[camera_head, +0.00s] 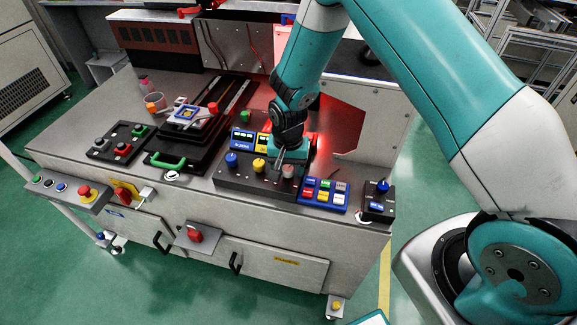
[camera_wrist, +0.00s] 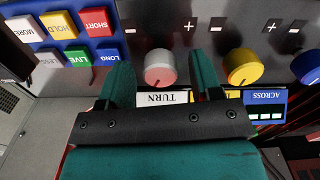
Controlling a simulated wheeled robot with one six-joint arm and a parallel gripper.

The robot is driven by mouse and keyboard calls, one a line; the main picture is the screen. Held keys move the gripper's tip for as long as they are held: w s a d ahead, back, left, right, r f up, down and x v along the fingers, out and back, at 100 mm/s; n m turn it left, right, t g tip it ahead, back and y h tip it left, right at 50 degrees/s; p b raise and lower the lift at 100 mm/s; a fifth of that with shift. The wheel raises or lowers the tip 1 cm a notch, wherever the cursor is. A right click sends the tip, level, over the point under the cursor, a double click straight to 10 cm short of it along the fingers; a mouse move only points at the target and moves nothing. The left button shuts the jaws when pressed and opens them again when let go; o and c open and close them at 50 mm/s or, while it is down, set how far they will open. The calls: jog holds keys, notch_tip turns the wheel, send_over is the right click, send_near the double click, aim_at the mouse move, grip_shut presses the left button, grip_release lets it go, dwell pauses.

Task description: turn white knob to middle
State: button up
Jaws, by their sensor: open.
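The white knob (camera_head: 288,171) stands at the right end of a row of knobs on a dark panel (camera_head: 255,182). In the wrist view the white knob (camera_wrist: 160,66) looks pinkish, and a small dark mark shows near its lower edge. My gripper (camera_head: 281,158) is over the panel close to this knob. In the wrist view my gripper (camera_wrist: 162,75) is open, with one teal finger on each side of the knob in the picture. No finger clearly touches it, and I cannot tell the height gap.
A yellow knob (camera_wrist: 243,66) is close beside one finger in the wrist view. A blue knob (camera_head: 232,160) is at the panel's left end. A button box (camera_head: 323,193) and a small blue-knob box (camera_head: 378,201) stand to the right.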

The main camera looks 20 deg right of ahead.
aim_at(288, 168)
jog(key=shift+f, duration=0.1)
jog(key=c, duration=0.9)
jog(key=shift+n, duration=2.5)
jog(key=o, duration=0.9)
notch_tip(288, 168, up, 18)
jog(key=shift+f+b, duration=0.25)
jog(key=shift+b, duration=0.05)
